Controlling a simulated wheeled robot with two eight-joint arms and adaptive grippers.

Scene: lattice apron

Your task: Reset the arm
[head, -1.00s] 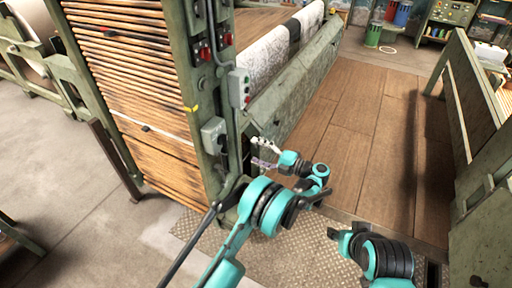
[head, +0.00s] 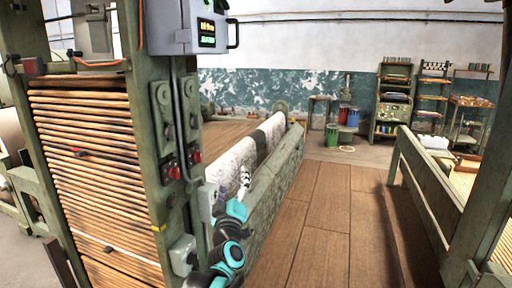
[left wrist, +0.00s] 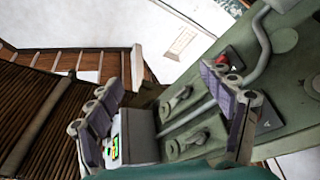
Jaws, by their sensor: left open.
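My left arm (head: 229,252), teal and black, rises from the bottom of the head view beside the green machine post. My left gripper (head: 244,178) points upward in front of the white roll, just right of the post. In the left wrist view its two padded grey fingers (left wrist: 163,82) stand wide apart with nothing held between them. The green post shows behind and between them, apparently a little way off. My right arm and right gripper are in neither view.
The green post (head: 160,140) carries switches, red buttons and a grey display box (head: 190,28), close to my left arm. Slatted wooden rods (head: 85,170) fill the left. A plank walkway (head: 320,220) lies open to the right, bounded by a green rail (head: 425,190).

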